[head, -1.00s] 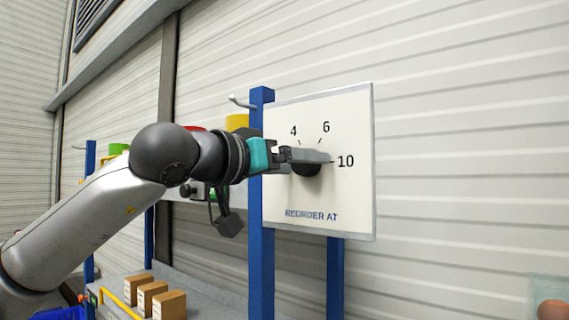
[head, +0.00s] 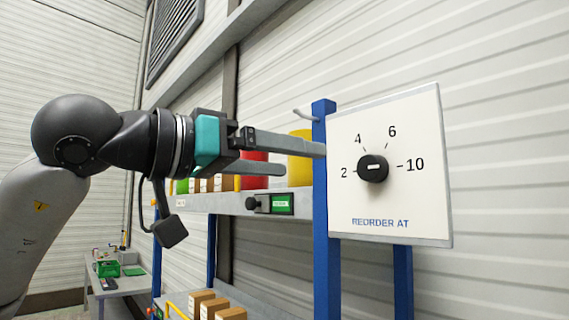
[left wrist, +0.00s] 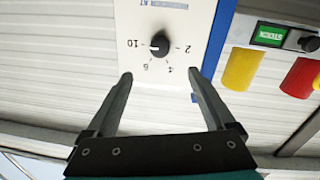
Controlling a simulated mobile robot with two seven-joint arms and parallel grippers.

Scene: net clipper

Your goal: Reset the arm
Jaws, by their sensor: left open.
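My left gripper (head: 305,160) is open and empty in the head view, left of the white dial board, with its fingers pointing right. In the left wrist view its two fingers (left wrist: 160,80) are spread with nothing between them. The black knob (head: 373,168) sits on the white board (head: 390,205) marked 2, 4, 6, 10 and "REORDER AT". The knob also shows in the left wrist view (left wrist: 159,44), upside down and beyond the fingertips, apart from them. My right gripper is in neither view.
A blue post (head: 325,220) with a hook carries the board. Cartons (head: 200,303) stand lower. A side table (head: 118,286) is at far left.

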